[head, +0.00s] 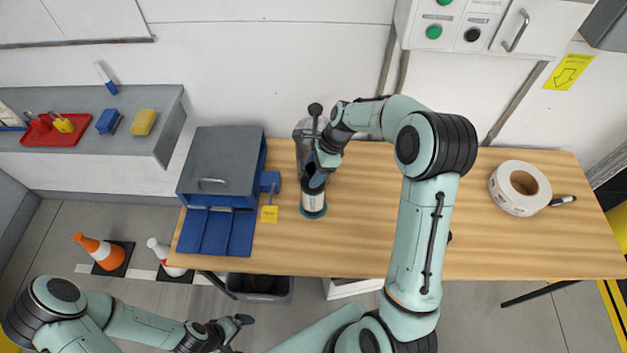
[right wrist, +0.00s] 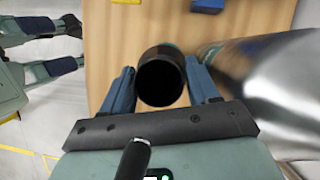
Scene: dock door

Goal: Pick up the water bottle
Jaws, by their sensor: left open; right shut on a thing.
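The water bottle (head: 313,204) stands upright on the wooden table (head: 375,235), with a pale body and a teal base. Its upper part is hidden by my right gripper (head: 316,182). In the right wrist view the bottle's dark round top (right wrist: 160,82) sits between the two blue fingers of that gripper (right wrist: 162,90), which is shut on it. The bottle appears to rest on the table still; I cannot tell of any gap. My left gripper (head: 243,321) is open and empty, low in front of the table.
A silver cylindrical vessel (head: 302,155) stands right behind the bottle, and looms close in the right wrist view (right wrist: 270,75). A tape roll (head: 519,188) and marker (head: 563,201) lie right. The table's middle is clear.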

